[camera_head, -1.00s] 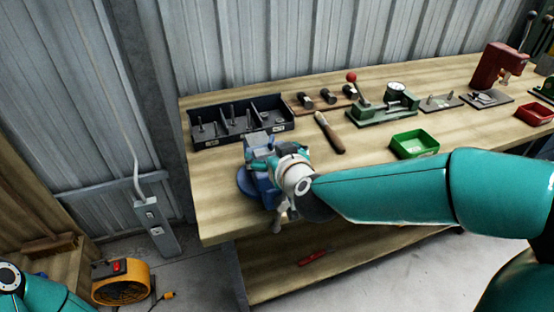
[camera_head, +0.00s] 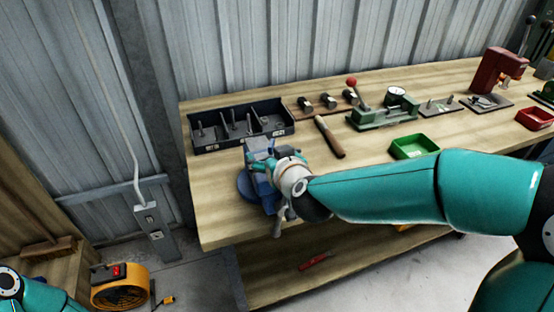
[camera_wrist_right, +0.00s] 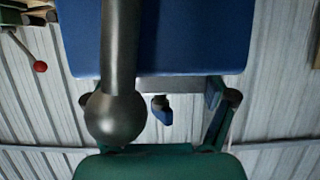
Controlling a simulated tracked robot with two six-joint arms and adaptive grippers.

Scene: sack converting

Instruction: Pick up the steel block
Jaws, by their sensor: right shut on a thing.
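The blue vise (camera_head: 268,190) stands at the bench's near left corner; its blue body and grey handle with a ball end also fill the top of the right wrist view (camera_wrist_right: 200,40). My right gripper (camera_head: 262,157) is at the top of the vise, its wrist covering much of it. It is shut on a small grey piece, likely the steel block (camera_head: 258,146), at the vise jaws. The block's outline is mostly hidden, and I cannot tell whether it is clear of the jaws. My left gripper is out of view; only part of my left arm shows at bottom left.
Behind the vise is a dark divided bin (camera_head: 240,126). A wooden-handled tool (camera_head: 330,138), a green gauge stand (camera_head: 385,115) and a green tray (camera_head: 414,147) lie to the right. The bench top (camera_head: 215,215) is bare left of the vise. A yellow-orange machine (camera_head: 120,290) stands on the floor.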

